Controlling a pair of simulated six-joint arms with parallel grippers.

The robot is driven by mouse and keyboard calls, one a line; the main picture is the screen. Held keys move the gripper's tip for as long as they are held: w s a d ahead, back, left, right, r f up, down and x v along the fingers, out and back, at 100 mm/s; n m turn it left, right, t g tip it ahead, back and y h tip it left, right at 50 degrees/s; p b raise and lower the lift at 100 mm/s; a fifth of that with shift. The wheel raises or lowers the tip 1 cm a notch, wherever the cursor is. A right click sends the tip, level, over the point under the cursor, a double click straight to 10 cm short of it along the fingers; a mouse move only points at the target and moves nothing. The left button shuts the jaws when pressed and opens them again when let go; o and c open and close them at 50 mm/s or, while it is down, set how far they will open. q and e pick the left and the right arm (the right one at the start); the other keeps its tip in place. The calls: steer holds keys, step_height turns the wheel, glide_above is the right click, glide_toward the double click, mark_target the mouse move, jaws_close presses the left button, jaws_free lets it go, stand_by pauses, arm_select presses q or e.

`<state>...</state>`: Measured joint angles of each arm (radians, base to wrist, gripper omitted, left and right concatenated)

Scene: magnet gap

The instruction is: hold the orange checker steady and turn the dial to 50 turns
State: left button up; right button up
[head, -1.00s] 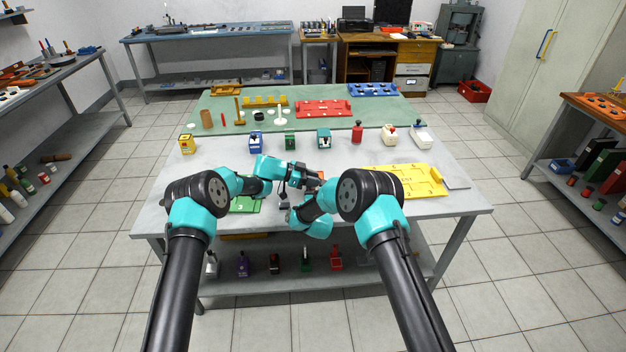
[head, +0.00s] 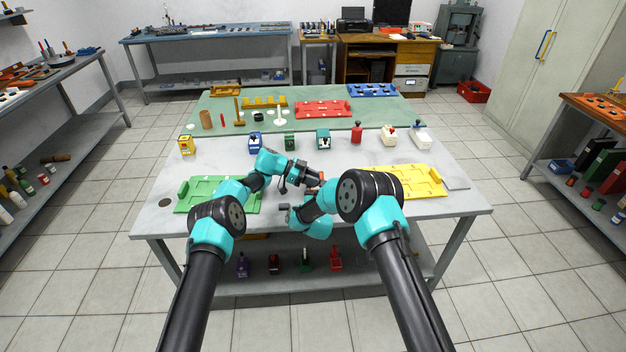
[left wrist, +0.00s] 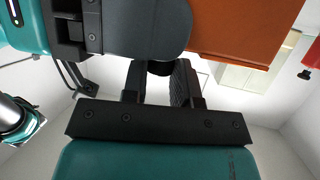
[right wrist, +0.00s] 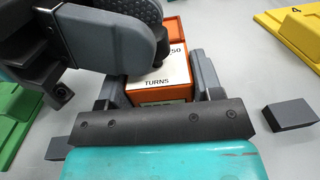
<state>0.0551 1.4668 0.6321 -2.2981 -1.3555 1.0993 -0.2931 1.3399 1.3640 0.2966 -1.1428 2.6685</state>
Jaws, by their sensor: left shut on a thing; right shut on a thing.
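The orange checker (right wrist: 165,97) is a small box with a white label reading "50" and "TURNS". It sits between the fingers of my right gripper (right wrist: 160,78), which is shut on it. Its orange side also shows at the top of the left wrist view (left wrist: 245,30). My left gripper (left wrist: 160,75) is shut on a small dark part at the checker, apparently the dial (left wrist: 160,67). The dial is mostly hidden by the fingers. In the right wrist view my left gripper covers the checker's left upper part. In the head view both grippers meet at the table's middle, partly hidden by my arms.
A green tray (head: 190,192) lies to the left and a yellow tray (head: 425,182) to the right. A grey block (right wrist: 290,113) lies right of my right gripper. Several small coloured devices stand in a row behind, before the green mat (head: 225,105).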

arm_select(q)
steer(key=shift+a+m+g, duration=0.1)
steer(key=shift+m+g, duration=0.2)
steer(key=o, duration=0.9)
steer(key=shift+s, duration=0.1)
steer(key=shift+o, duration=0.2)
step_height(320, 180, up, 10)
steer(key=shift+c, duration=0.4)
